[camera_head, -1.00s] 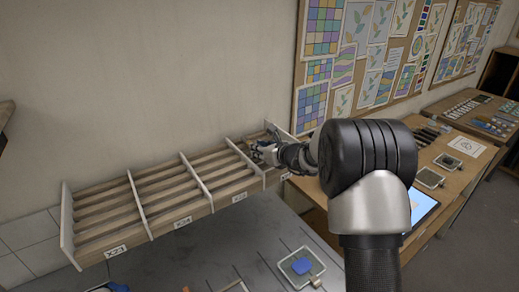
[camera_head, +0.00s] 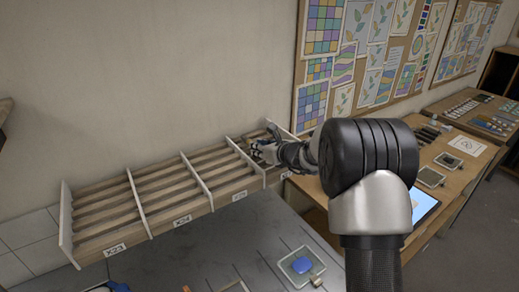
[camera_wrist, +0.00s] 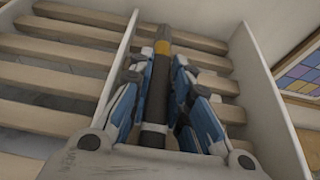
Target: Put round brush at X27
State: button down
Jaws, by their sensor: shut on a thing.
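The round brush (camera_wrist: 156,90) has a dark handle and a yellow-orange band near its far end in the wrist view. My gripper (camera_wrist: 163,75) is shut on it, with blue and white fingers on both sides. The brush points away along the slot, over the wooden slats of the rack's rightmost compartment (camera_wrist: 215,45). I cannot tell whether it touches the slats. In the head view my gripper (camera_head: 262,150) is inside the right end compartment of the slatted rack (camera_head: 128,222); the brush is too small to make out there. That compartment's label is mostly hidden by my arm.
White dividers (camera_head: 196,183) separate the compartments, and the labels X23 and X24 show at the left. The other compartments look empty. A grey table with a blue item on a tray (camera_head: 302,265) lies in front. A wooden bench (camera_head: 455,185) with a tablet stands at the right.

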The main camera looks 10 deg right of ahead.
jog(key=c, duration=1.4)
grip_release()
jog(key=o, duration=0.5)
jog(key=shift+o, duration=0.7)
jog(key=shift+f, duration=0.1)
jog(key=shift+r+p, duration=2.9)
jog(key=shift+r, duration=1.25)
